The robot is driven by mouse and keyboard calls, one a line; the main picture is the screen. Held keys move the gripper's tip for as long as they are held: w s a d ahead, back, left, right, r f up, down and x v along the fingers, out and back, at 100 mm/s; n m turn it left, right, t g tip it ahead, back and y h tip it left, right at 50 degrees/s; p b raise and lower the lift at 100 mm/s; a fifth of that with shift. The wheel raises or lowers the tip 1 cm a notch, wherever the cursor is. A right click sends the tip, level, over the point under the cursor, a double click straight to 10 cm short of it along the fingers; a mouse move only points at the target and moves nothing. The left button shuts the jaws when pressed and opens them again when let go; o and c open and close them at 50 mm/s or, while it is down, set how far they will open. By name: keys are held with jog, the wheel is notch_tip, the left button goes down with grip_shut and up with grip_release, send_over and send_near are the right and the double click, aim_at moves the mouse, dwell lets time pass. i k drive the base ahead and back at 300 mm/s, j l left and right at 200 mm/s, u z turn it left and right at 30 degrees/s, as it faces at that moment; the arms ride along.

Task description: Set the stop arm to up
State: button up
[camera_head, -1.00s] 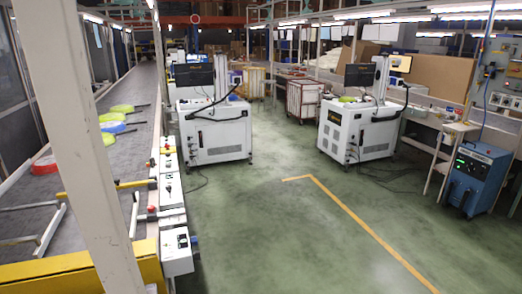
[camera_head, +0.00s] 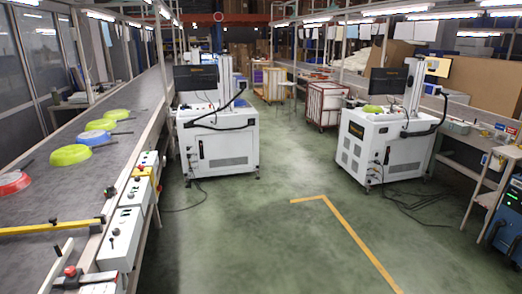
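The conveyor (camera_head: 118,172) runs away from me along the left side. A yellow bar (camera_head: 45,228) with dark fittings lies across its near part, roughly level. A white bar (camera_head: 52,268) is nearer, at the lower left, beside a red knob (camera_head: 70,271). I cannot tell for sure which bar is the stop arm. Pans lie on the belt beyond the yellow bar: a red one (camera_head: 12,183), a green one (camera_head: 70,155), a blue one (camera_head: 94,138) and a farther green one (camera_head: 117,114). My gripper is not in view.
White control boxes (camera_head: 121,238) with knobs line the conveyor's right edge. Two white machine cabinets (camera_head: 221,145) (camera_head: 378,147) stand ahead. Open green floor (camera_head: 235,240) with a yellow line (camera_head: 350,235) lies to the right of the conveyor. A blue unit (camera_head: 509,215) stands at the right edge.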

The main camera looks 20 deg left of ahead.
aim_at(54, 226)
jog(key=i+j+u, duration=0.1)
jog(key=i+u, duration=0.25)
jog(key=i, duration=0.15)
jog(key=i+u, duration=0.35)
jog(key=i, duration=0.15)
jog(key=i+l+u, duration=0.2)
jog(key=i+u, duration=0.15)
jog(key=i, duration=0.15)
jog(key=i+j+u, duration=0.15)
jog(key=i+u, duration=0.8)
jog(key=i+l+u, duration=0.15)
jog(key=i+u, duration=0.2)
jog(key=u, duration=0.15)
jog(key=i+j+u, duration=0.1)
jog(key=i+u, duration=0.95)
jog(key=u, duration=0.15)
